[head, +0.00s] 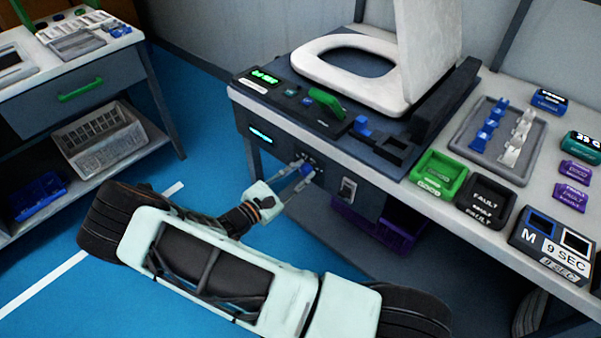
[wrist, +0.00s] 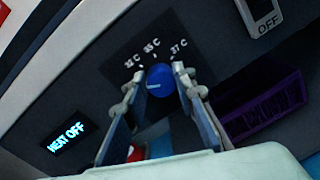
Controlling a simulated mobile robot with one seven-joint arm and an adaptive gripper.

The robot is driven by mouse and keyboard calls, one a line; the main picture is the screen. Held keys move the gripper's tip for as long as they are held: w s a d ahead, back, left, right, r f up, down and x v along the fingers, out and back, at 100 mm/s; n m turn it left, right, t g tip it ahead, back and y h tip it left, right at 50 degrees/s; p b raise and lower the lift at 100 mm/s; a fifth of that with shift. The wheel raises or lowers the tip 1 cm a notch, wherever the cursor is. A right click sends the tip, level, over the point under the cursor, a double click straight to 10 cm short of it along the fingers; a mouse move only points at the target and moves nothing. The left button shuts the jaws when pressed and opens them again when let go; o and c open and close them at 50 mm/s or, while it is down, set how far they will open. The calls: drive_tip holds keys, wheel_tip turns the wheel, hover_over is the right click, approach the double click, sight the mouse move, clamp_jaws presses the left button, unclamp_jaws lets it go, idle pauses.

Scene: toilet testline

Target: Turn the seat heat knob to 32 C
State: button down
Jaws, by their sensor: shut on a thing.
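The blue seat heat knob (head: 306,171) is on the dark front panel of the toilet test unit. It fills the middle of the wrist view (wrist: 161,78). Its white pointer line points left, short of the leftmost temperature mark, which looks like 32 C (wrist: 132,61). Two more marks, which look like 35 C and 37 C, follow clockwise. My gripper (head: 302,176) reaches in from the front, with one finger on each side of the knob, shut on it. In the wrist view a display (wrist: 68,137) reads HEAT OFF.
A rocker switch (head: 347,190) marked OFF (wrist: 262,15) sits to the right of the knob. A purple bin (head: 385,225) is under the bench to the right. Green GOOD (head: 438,175) and black FAULT (head: 486,202) trays stand on top. The blue floor at left is clear.

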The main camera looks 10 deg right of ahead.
drive_tip(key=m, duration=0.4)
drive_tip(key=shift+s+m+b, duration=0.1)
drive_tip(key=shift+m+b, duration=0.2)
drive_tip(key=shift+m, duration=1.5)
drive_tip(key=c, duration=1.6)
unclamp_jaws()
drive_tip(key=v, duration=1.2)
drive_tip(key=shift+d+r, duration=0.1)
drive_tip(key=shift+r, duration=0.1)
